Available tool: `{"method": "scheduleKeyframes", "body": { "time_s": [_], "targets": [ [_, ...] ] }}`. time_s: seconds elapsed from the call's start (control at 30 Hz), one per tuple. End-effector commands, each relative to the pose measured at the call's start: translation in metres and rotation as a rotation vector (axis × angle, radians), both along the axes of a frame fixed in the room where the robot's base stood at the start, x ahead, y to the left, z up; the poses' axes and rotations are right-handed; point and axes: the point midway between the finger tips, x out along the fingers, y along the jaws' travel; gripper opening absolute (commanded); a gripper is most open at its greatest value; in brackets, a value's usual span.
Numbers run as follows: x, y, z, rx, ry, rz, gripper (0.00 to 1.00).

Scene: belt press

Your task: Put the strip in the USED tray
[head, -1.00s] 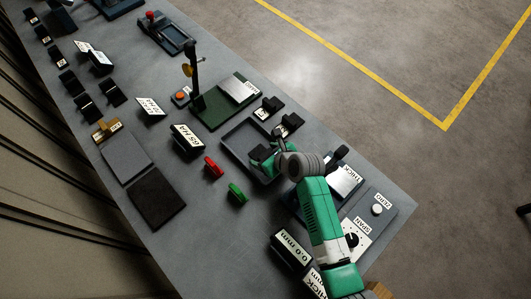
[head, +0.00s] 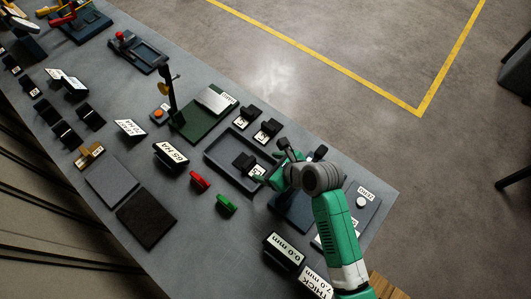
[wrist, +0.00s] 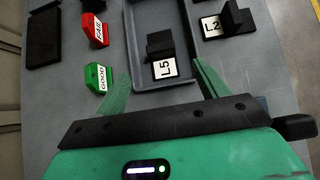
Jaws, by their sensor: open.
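A small black strip piece with a white L5 label (wrist: 164,68) lies inside a shallow dark tray (wrist: 186,12). It also shows in the head view (head: 246,163), near the front end of the tray (head: 210,157). No USED lettering is readable on this tray. My gripper (head: 270,166) is open at the tray's near right edge. In the wrist view my two green fingers (wrist: 162,80) are spread to either side below the L5 piece, with nothing held between them. I cannot tell how high the fingers are above the bench.
An L2 piece (wrist: 227,20) and another black piece (head: 250,114) stand outside the tray. Red FAIL (wrist: 94,30) and green GOOD (wrist: 97,77) tags sit left of it. A press (head: 171,105) stands behind, and a 65 HA display (head: 171,155) stands left.

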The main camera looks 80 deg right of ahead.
Motion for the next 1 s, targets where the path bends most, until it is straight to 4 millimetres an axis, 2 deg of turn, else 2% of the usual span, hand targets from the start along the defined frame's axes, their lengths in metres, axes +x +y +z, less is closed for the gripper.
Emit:
{"method": "scheduleKeyframes", "body": {
  "time_s": [0.33,0.4,0.47,0.57,0.6,0.67,0.7,0.73,0.77,0.8,0.87,0.9,1.0],
  "targets": [
    [0.001,0.000,0.000,-0.004,0.000,0.004,0.72],
    [0.013,-0.002,0.013,-0.067,0.006,0.055,0.72],
    [0.040,-0.003,0.041,-0.214,0.022,0.173,0.72],
    [0.111,0.012,0.123,-0.636,0.067,0.472,0.72],
    [0.140,0.025,0.162,-0.837,0.087,0.588,0.72],
    [0.177,0.052,0.220,-1.137,0.117,0.732,0.72],
    [0.198,0.075,0.259,-1.337,0.139,0.805,0.72],
    [0.211,0.094,0.288,-1.489,0.157,0.850,0.72],
    [0.222,0.113,0.316,-1.639,0.175,0.880,0.72],
    [0.232,0.142,0.355,-1.842,0.204,0.905,0.72],
    [0.240,0.188,0.411,-2.139,0.258,0.897,0.72],
    [0.240,0.218,0.446,-2.325,0.302,0.860,0.72],
    [0.223,0.284,0.521,-2.709,0.436,0.689,0.72]
  ]
}}
